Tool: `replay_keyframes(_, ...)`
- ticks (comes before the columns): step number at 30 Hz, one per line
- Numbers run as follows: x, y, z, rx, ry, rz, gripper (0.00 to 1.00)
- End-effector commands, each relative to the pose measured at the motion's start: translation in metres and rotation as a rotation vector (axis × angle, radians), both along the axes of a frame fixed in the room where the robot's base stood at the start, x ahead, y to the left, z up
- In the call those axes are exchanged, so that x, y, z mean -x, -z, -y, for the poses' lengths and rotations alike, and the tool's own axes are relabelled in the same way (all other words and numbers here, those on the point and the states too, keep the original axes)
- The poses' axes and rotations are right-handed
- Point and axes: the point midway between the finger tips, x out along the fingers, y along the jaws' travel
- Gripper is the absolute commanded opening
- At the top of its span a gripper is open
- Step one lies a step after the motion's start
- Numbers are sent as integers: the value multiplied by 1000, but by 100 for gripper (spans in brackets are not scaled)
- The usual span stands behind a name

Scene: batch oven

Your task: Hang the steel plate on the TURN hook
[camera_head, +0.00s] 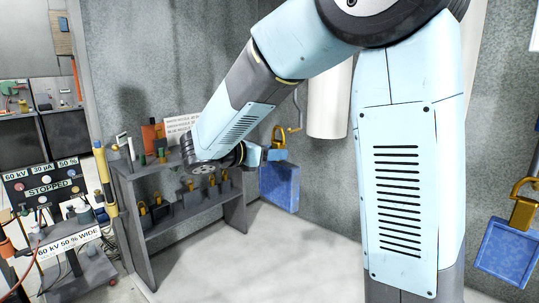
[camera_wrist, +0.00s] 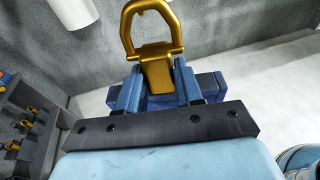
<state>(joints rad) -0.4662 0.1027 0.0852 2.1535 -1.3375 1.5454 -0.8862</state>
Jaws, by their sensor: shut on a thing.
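My gripper (camera_wrist: 157,88) is shut on the gold handle (camera_wrist: 157,66) of a blue plate (camera_head: 279,186). In the head view the plate hangs below the gripper, in front of the grey wall. The handle's open loop (camera_wrist: 150,22) stands up beyond the fingers in the wrist view. A thin bent metal hook (camera_head: 297,108) shows on the wall just above and right of the handle. I cannot tell whether handle and hook touch, and no TURN label is readable. Another blue plate (camera_head: 508,252) with a gold handle is at the right edge.
A grey shelf (camera_head: 188,226) with several gold-handled pieces stands left, below my arm. A white cylinder (camera_head: 329,103) is beside the hook. A control panel (camera_head: 42,189) reading STOPPED is at far left. The pale floor (camera_head: 285,255) below the plate is clear.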

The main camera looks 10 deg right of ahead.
Motion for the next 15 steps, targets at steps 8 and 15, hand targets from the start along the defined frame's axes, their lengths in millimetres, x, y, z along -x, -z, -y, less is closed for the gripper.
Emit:
replay_keyframes(8,-8,0,11,1,0,1,0)
replay_keyframes(15,-14,1,20,-1,0,2,0)
